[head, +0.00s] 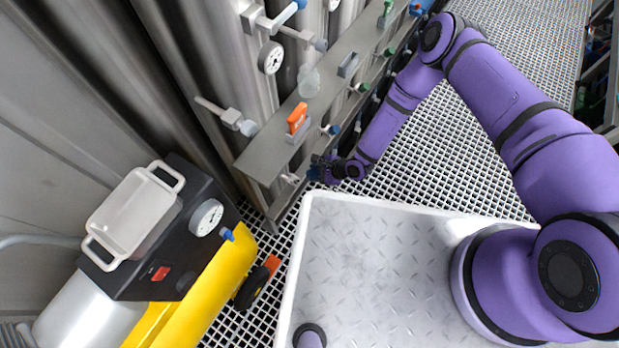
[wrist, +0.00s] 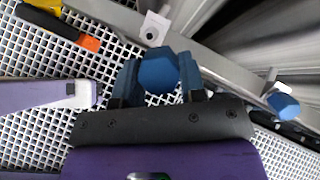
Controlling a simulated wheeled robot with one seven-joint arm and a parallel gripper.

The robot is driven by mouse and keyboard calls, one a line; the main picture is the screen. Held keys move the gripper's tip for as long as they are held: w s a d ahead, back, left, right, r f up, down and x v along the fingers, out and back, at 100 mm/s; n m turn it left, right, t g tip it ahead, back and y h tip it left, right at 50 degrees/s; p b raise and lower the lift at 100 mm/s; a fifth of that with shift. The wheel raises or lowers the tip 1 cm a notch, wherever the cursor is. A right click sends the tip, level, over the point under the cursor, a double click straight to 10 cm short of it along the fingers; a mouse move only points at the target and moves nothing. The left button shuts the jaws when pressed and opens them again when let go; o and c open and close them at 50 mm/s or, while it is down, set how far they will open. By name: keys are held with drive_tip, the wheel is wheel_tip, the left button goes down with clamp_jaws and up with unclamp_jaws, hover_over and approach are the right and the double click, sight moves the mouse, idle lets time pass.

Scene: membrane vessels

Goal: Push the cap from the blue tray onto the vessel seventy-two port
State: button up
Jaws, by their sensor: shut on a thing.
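My gripper (wrist: 157,88) is shut on a blue hexagonal cap (wrist: 158,69), which sits between its two blue fingers in the wrist view. Just beyond the cap is a pale square fitting with a dark round opening (wrist: 152,33), uncapped and apart from the cap. In the head view my gripper (head: 322,169) is low beside the front end of the grey rail, near a small pale fitting (head: 290,179); the cap is too small to make out there. No vessel number is readable. I cannot make out the blue tray.
Another blue cap (wrist: 283,103) sits on a neighbouring port along the rail (head: 262,156). An orange item (head: 297,118) stands on the rail. A yellow and black unit (head: 200,300) with a gauge and white tray (head: 135,212) is at left. Grating floor lies below.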

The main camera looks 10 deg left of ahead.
drive_tip(key=s+a+f, duration=0.1)
drive_tip(key=a+f, duration=0.3)
drive_tip(key=shift+s+f+m+t, duration=0.3)
drive_tip(key=shift+m+t, duration=0.1)
idle(0.4)
drive_tip(key=shift+w+a+f, duration=0.1)
drive_tip(key=shift+a+f, duration=0.2)
drive_tip(key=shift+f, duration=0.2)
drive_tip(key=shift+w+a+f, duration=0.1)
drive_tip(key=shift+a+f, duration=0.15)
drive_tip(key=shift+f, duration=0.2)
idle(0.8)
drive_tip(key=o, duration=1.1)
drive_tip(key=shift+d+r, duration=0.1)
approach(298, 181)
drive_tip(key=shift+v, duration=1.2)
drive_tip(key=shift+d, duration=0.15)
